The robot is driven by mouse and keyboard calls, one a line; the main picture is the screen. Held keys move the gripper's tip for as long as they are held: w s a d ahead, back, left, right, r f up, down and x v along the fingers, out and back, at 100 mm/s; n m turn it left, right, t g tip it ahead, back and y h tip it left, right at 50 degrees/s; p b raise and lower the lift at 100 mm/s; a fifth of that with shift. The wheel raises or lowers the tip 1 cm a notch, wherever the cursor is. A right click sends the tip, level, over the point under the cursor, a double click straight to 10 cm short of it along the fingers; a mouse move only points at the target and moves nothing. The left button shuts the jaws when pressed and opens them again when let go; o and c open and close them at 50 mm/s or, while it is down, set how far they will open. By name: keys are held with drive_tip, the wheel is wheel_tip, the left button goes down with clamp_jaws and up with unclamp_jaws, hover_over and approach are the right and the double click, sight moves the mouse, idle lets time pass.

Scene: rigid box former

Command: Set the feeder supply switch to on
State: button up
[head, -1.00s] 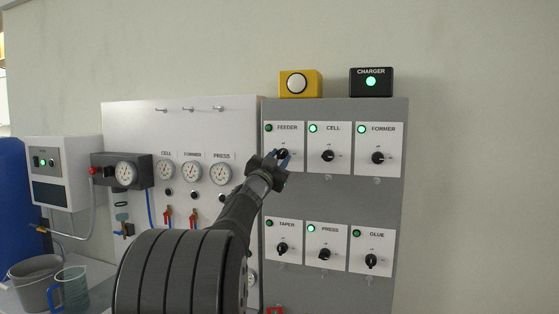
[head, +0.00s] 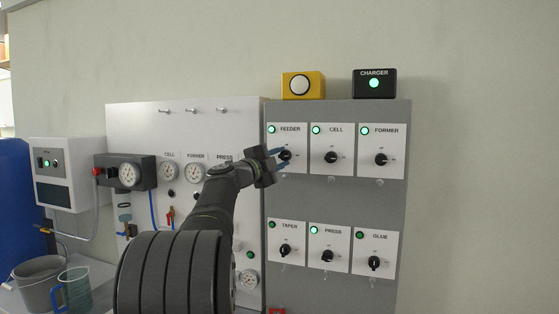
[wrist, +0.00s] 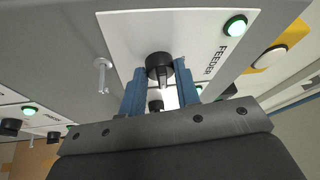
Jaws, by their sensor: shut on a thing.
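The feeder switch is a black rotary knob (head: 285,155) on a white plate labelled FEEDER (head: 287,140), at the upper left of the grey panel. The knob also shows in the wrist view (wrist: 158,66). The feeder lamp (head: 271,129) is lit bright green, and it is lit in the wrist view too (wrist: 235,25). My gripper (head: 281,158) reaches in from the left, with its blue fingers on either side of the knob, shut on it. In the wrist view the fingers (wrist: 160,70) flank the knob. The knob's exact pointing is partly hidden in the head view.
Cell (head: 332,157), former (head: 381,160), taper (head: 285,250), press (head: 327,256) and glue (head: 373,263) knobs share the grey panel. A yellow button box (head: 303,85) and a charger box (head: 375,83) sit on top. A gauge board (head: 190,125) stands left.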

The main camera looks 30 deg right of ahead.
drive_tip(key=shift+m+g, duration=0.3)
drive_tip(key=shift+m, duration=0.3)
drive_tip(key=shift+r, duration=0.1)
drive_tip(key=o, duration=1)
drive_tip(key=shift+c, duration=0.2)
drive_tip(key=shift+a, duration=0.1)
drive_tip(key=v, duration=1.7)
drive_tip(key=shift+r, duration=0.15)
